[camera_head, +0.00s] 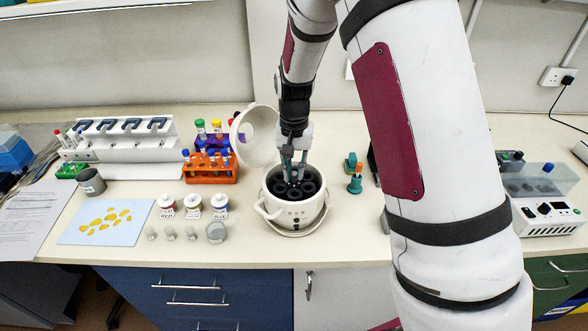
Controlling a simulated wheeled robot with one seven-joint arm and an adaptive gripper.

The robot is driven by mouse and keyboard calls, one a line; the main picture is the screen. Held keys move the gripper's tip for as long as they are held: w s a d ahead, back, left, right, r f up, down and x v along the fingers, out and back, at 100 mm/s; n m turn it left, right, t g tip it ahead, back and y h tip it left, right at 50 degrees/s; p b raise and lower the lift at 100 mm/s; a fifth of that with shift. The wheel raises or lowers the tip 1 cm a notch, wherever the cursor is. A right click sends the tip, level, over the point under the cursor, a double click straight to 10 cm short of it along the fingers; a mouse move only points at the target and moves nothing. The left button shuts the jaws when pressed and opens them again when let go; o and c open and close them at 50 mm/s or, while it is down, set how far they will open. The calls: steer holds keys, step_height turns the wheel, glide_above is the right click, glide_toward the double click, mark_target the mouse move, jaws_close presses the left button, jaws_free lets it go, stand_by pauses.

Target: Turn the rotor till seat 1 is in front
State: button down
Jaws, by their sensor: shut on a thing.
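The centrifuge (297,216) is a small round white pot-like machine on the bench, with its white lid (256,136) standing open behind it to the left. Its dark rotor (312,186) shows inside the bowl, with several round seats around it. My gripper (293,178) reaches down into the bowl from above. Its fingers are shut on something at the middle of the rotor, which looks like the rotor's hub. The fingers hide part of the hub and the far seats. Seat numbers are too small to read, so I cannot tell which seat is in front.
An orange tube rack (211,174) stands left behind the centrifuge. Labelled jars (193,205) and small clear vials stand to its left. A teal stand with an orange-topped piece (355,181) is close on its right. My arm covers the bench farther right.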

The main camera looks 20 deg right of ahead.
steer(key=n, duration=0.6)
steer(key=shift+b, duration=0.3)
steer(key=n, duration=0.6)
steer(key=shift+n, duration=0.3)
steer(key=c, duration=1.5)
jaws_free()
steer(key=shift+r, duration=0.1)
step_height(320, 180, up, 12)
steer(key=shift+f, duration=0.1)
